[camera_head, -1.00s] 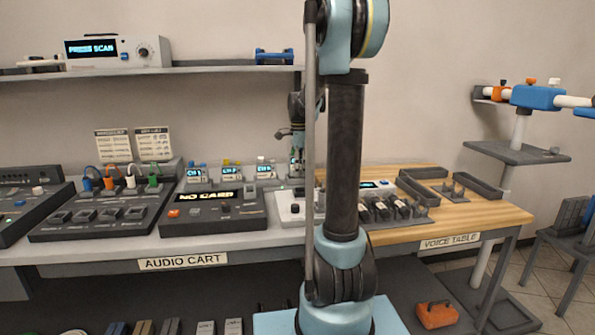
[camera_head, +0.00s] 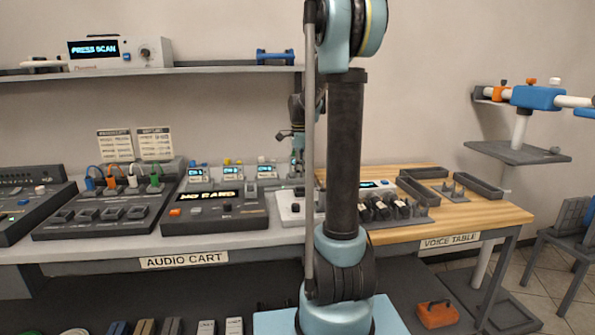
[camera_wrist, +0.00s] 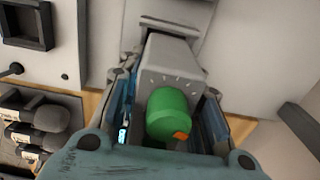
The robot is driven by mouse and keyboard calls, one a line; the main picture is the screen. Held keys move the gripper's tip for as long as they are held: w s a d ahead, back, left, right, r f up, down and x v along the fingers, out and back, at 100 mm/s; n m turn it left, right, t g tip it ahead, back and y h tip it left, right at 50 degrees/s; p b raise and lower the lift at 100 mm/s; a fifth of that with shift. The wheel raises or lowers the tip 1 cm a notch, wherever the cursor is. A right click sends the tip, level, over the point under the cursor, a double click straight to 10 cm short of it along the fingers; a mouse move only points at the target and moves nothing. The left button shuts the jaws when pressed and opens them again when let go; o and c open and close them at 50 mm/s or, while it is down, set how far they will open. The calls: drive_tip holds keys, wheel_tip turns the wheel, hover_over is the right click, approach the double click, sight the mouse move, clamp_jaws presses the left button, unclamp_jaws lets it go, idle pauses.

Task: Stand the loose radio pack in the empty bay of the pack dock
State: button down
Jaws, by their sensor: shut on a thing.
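My gripper (camera_wrist: 172,108) is shut on a grey radio pack (camera_wrist: 172,62) with a green knob on top, the loose pack. Blue finger pads press its two sides in the wrist view. In the head view the pack (camera_head: 296,170) is small and partly hidden behind my arm, at the right end of the row of packs. The pack dock (camera_head: 229,184) stands at the back of the audio cart, holding packs with blue, yellow and white tops and lit screens. The empty bay is hidden by my arm and gripper. I cannot tell whether the held pack touches the dock.
A black console (camera_head: 214,211) lies in front of the dock, and a white box (camera_head: 297,207) sits beside it. Several microphones (camera_head: 390,208) lie in a rack on the wooden voice table (camera_head: 437,219). A shelf (camera_head: 190,70) hangs above the cart.

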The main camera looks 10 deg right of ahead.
drive_tip(key=shift+s+f, duration=0.3)
drive_tip(key=shift+s, duration=0.05)
drive_tip(key=c, duration=1.4)
unclamp_jaws()
drive_tip(key=shift+s, duration=0.1)
drive_tip(key=shift+o, duration=0.2)
drive_tip(key=shift+w+f, duration=0.45)
drive_tip(key=shift+w, duration=0.1)
drive_tip(key=shift+o, duration=0.8)
drive_tip(key=shift+w+f, duration=0.25)
drive_tip(key=shift+w, duration=0.05)
drive_tip(key=shift+s+r, duration=0.35)
drive_tip(key=shift+r, duration=0.1)
drive_tip(key=shift+c, duration=1.1)
drive_tip(key=shift+r, duration=0.1)
drive_tip(key=shift+r, duration=5.5)
